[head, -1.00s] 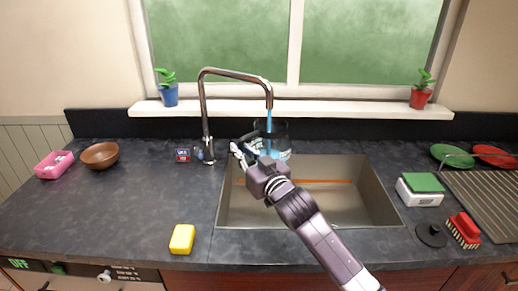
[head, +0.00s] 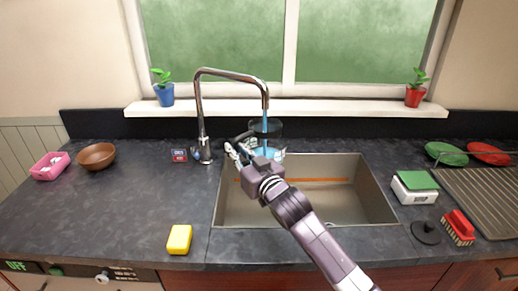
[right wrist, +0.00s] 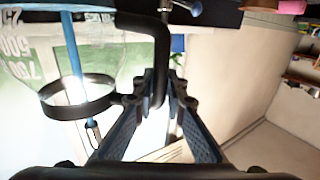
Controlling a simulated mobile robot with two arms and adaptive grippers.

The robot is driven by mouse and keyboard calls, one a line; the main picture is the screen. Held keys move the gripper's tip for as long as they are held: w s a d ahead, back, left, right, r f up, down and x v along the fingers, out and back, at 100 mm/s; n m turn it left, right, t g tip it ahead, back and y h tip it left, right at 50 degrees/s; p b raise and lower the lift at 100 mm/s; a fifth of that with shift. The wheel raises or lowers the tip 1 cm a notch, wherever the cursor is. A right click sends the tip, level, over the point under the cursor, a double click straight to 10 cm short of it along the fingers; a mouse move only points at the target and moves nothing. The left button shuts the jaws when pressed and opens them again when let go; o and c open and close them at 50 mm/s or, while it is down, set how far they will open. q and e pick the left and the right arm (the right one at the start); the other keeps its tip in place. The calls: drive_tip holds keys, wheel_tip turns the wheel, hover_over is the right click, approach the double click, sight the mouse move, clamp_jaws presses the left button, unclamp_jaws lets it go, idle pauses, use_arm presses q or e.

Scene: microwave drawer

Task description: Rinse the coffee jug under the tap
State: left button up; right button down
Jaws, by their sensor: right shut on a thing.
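The glass coffee jug (head: 270,129) is held above the back left of the sink (head: 375,195), below the tap's (head: 199,110) spout. A blue stream of water (head: 265,112) runs from the spout into the jug. My right gripper (head: 236,149) is shut on the jug's dark handle. In the right wrist view the black handle (right wrist: 161,50) lies between the fingers (right wrist: 160,92), and the stream (right wrist: 73,45) passes by the black ring (right wrist: 78,98). Measuring marks show on the glass at the left. The water level in the jug is hard to tell. My left gripper is out of view.
A yellow sponge (head: 179,239) lies on the counter left of the sink. The left counter is mostly clear.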

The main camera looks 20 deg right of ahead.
drive_tip(key=shift+r, duration=0.2)
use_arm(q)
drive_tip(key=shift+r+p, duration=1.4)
use_arm(e)
drive_tip(key=s+a, duration=0.3)
drive_tip(key=s, duration=0.4)
drive_tip(key=shift+s, duration=0.25)
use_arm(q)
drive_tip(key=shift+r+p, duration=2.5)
use_arm(e)
drive_tip(key=s+a+r, duration=0.1)
drive_tip(key=s+r, duration=0.3)
drive_tip(key=shift+s+a, duration=0.35)
drive_tip(key=shift+a, duration=0.05)
